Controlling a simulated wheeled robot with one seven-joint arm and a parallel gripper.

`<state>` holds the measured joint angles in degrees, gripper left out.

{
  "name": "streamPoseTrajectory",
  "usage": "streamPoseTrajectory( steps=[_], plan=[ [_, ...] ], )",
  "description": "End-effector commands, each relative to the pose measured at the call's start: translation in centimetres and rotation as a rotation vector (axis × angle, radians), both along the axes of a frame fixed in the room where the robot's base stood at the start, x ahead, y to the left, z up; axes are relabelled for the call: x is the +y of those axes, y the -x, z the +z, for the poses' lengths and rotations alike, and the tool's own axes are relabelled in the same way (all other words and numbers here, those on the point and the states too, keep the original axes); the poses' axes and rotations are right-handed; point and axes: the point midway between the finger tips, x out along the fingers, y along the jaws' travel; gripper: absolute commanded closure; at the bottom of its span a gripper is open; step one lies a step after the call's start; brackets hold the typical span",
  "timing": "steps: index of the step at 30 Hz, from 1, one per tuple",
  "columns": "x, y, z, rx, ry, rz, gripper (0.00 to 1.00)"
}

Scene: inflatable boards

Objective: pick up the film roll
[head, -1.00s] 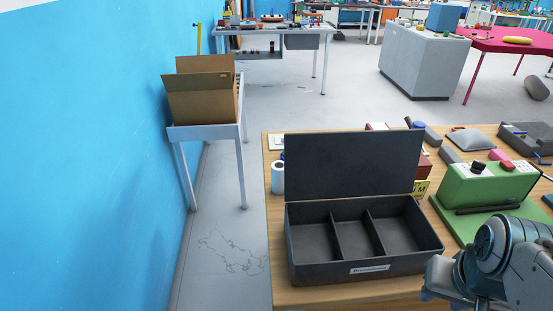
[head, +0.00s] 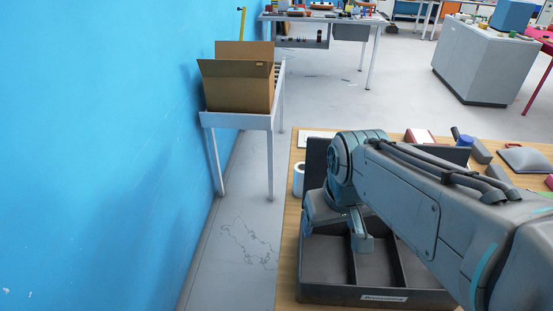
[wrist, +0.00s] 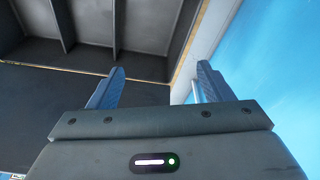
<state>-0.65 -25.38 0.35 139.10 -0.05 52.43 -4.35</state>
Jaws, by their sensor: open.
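The film roll (head: 298,180) looks to be the white upright roll at the left edge of the wooden table, just left of the dark box's raised lid in the head view. My gripper (wrist: 161,70) is open, with nothing between its two blue fingers. In the head view my arm reaches across the dark box, and the gripper is over its left part, right of and nearer than the roll. The roll is not clearly seen in the wrist view.
The open dark box (head: 375,293) has several compartments, and my arm hides much of its lid. The wooden table (head: 286,262) ends just left of the box. A blue wall (head: 90,150) stands further left. A cardboard box (head: 238,88) sits on a small stand behind.

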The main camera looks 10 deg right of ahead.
Motion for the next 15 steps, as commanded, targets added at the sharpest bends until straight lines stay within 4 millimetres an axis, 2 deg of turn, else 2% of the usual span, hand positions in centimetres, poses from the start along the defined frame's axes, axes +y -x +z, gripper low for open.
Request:
streamPoseTrajectory(
  steps=[10,15],
  plan=[
    [6.2,-11.3,2.2,0.058,0.074,0.581,0.27],
    [6.5,-16.1,2.6,0.089,0.097,0.74,0.27]
  ],
)
